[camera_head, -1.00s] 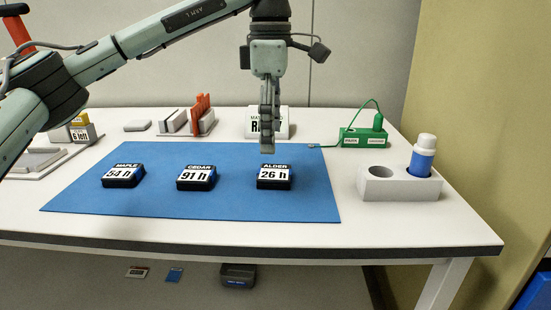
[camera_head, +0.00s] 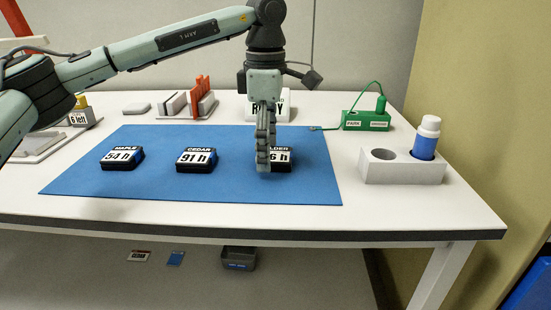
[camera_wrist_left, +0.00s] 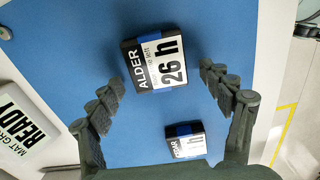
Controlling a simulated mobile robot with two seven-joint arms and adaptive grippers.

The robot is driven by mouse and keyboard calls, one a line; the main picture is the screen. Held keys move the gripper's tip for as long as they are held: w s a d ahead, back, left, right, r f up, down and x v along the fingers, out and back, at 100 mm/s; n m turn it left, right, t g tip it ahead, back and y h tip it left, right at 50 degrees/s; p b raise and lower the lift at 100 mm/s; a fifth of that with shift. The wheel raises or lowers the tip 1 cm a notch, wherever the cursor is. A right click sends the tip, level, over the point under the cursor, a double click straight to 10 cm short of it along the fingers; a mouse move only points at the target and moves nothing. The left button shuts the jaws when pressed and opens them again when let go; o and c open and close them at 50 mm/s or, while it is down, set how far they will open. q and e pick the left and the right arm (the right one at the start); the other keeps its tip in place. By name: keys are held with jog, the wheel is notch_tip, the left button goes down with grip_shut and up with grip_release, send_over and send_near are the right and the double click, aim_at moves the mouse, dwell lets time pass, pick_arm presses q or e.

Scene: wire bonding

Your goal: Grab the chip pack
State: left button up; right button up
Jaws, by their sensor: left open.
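Three black chip packs with white labels lie on the blue mat (camera_head: 230,192): MAPLE 54 h (camera_head: 122,158), CEDAR 91 h (camera_head: 196,160) and ALDER (camera_head: 281,160). My left gripper (camera_head: 263,168) points down over the ALDER pack and hides its left part in the head view. In the left wrist view, the ALDER pack (camera_wrist_left: 155,60), reading 26 h, lies between the open, empty fingers of my left gripper (camera_wrist_left: 161,77), with gaps on both sides. The CEDAR pack (camera_wrist_left: 186,142) shows lower, near the right finger. My right gripper is not in view.
A grey holder (camera_head: 402,172) with a blue and white bottle (camera_head: 427,140) stands right of the mat. A green box (camera_head: 365,121) with a cable and a READY sign (camera_head: 285,106) stand behind. A rack with orange dividers (camera_head: 203,93) is at back left.

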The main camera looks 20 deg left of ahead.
pick_arm(q)
jog(key=c, duration=1.3)
jog(key=shift+o, duration=0.2)
